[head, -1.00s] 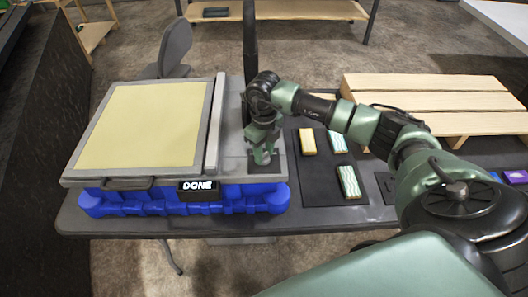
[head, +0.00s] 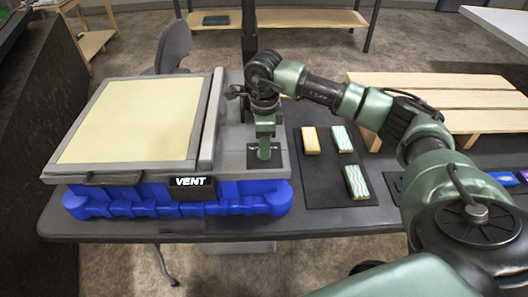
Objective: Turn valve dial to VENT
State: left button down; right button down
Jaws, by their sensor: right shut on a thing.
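The console (head: 110,175) is a grey unit with a pale yellow panel (head: 135,118) on a blue base (head: 140,200), standing on the dark table. A small black display (head: 191,182) on its front edge reads VENT. My right gripper (head: 265,150) points down at the console's right end, over a dark square plate. It is shut on the valve dial there, which the fingers largely hide. I cannot make out the dial's pointer or markings. My left gripper is not in view.
A dark mat (head: 322,188) right of the console holds a yellow block (head: 311,140) and two striped blocks (head: 357,182). A slatted wooden pallet (head: 435,92) lies behind my right arm. A grey chair (head: 173,48) stands behind the console.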

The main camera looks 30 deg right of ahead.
jog(key=n+b, duration=0.3)
jog(key=n, duration=0.1)
jog(key=shift+f+n, duration=0.1)
jog(key=shift+n, duration=0.2)
jog(key=shift+n+b, duration=1.2)
jog(key=shift+n, duration=0.8)
jog(key=shift+r, duration=0.2)
jog(key=c, duration=1)
grip_release()
jog(key=shift+o, duration=0.2)
notch_tip(320, 180, up, 8)
jog(key=shift+f+b, duration=0.1)
jog(key=shift+b, duration=0.6)
